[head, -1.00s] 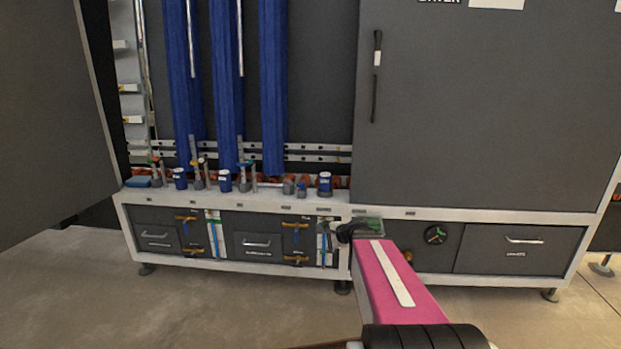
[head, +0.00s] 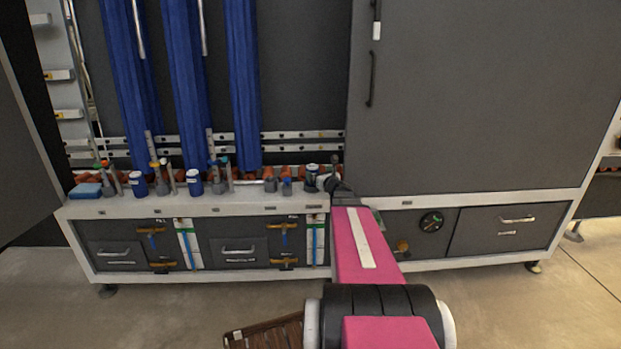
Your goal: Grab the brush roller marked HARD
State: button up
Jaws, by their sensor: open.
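Tall blue upright rollers stand inside the open washer in the head view: a left one (head: 128,85), a middle one (head: 185,85) and a right one (head: 243,85). My gripper (head: 336,173) is at the ledge's right part, beside the right small cylinder and apparently empty. Its fingers are small and partly hidden by the wrist.
The white ledge (head: 230,205) also holds a blue sponge-like block (head: 86,190) and several upright fittings. A closed grey door with a black handle (head: 371,80) stands at right. Drawers (head: 239,252) lie below. A brown slatted object (head: 265,335) is on the open floor.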

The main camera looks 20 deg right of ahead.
aim_at(312, 166)
jog(key=w, duration=0.8)
jog(key=shift+a+f, duration=0.1)
jog(key=shift+f, duration=0.2)
jog(key=c, duration=1.3)
jog(key=shift+c, duration=0.3)
jog(key=shift+r, duration=0.15)
